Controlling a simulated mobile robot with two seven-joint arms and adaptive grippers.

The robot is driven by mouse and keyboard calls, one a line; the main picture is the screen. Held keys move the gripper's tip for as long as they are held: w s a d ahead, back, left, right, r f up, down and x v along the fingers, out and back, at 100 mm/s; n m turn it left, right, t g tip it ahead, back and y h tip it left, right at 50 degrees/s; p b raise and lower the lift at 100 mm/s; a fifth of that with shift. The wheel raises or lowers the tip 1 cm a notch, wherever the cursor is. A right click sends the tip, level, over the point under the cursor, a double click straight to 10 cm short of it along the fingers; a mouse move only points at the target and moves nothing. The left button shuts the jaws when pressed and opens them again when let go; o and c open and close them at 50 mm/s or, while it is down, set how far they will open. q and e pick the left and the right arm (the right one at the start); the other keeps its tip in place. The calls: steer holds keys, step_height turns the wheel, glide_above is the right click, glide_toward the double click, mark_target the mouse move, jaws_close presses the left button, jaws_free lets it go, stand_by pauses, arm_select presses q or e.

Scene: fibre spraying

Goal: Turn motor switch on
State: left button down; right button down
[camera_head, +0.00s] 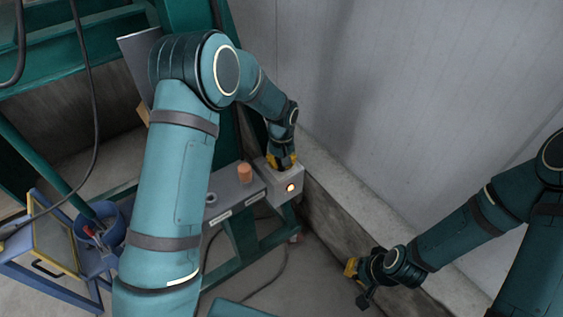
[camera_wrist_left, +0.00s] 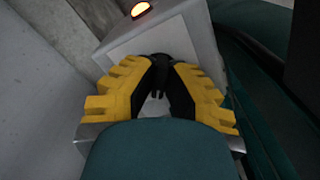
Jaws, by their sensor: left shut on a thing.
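The grey motor switch box (camera_head: 277,196) stands at the end of a grey panel, with a lit orange lamp (camera_head: 290,188) on its face. My left gripper (camera_head: 281,165) is at the top of this box. In the left wrist view, its yellow fingers with black tips (camera_wrist_left: 158,70) close in on a small black piece (camera_wrist_left: 157,80), seemingly the switch knob, in front of the box face (camera_wrist_left: 158,38). The fingers hide most of the knob, so its turn angle cannot be told. My right gripper (camera_head: 352,272) hangs low at the right, away from the box; its finger opening is unclear.
An orange knob (camera_head: 244,172) stands on the grey panel (camera_head: 226,204) left of the box. A pale wall (camera_head: 390,90) with a low concrete ledge (camera_head: 350,200) runs close on the right. A blue frame with a bucket (camera_head: 112,232) stands at the lower left.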

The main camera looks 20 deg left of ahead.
arm_select(q)
steer(key=shift+s+f, duration=0.1)
steer(key=c, duration=1)
jaws_free()
step_height(320, 180, up, 12)
steer(key=shift+r, duration=0.1)
